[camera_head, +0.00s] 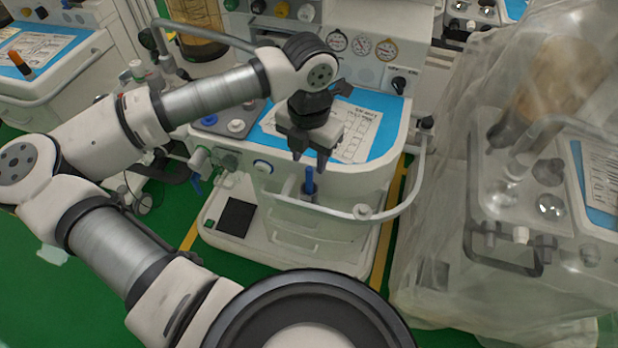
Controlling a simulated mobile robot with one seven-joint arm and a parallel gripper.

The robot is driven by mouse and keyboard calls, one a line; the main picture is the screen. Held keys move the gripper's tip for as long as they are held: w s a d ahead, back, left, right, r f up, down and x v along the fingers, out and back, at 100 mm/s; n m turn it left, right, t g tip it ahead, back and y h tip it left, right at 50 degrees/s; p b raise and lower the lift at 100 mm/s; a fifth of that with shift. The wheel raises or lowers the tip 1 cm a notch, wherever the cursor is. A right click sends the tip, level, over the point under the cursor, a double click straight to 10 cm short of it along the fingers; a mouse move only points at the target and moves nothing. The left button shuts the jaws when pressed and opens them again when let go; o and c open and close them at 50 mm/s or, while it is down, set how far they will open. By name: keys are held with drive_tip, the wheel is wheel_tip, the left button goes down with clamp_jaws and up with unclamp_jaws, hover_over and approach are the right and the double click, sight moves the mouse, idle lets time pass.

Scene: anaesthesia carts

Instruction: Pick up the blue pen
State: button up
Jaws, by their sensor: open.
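A white rail (405,203) curves around the cart front, close to the pen. A cart under a clear plastic cover (450,190) stands at right. Another cart (70,75) at left carries an orange and black marker (20,64). Green floor (60,295) shows at lower left.

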sight(309, 168)
drive_tip(key=shift+w+f+p, duration=0.2)
drive_tip(key=shift+f+p, duration=1.05)
drive_tip(key=shift+f, duration=2.3)
drive_tip(key=shift+c, duration=0.4)
clamp_jaws()
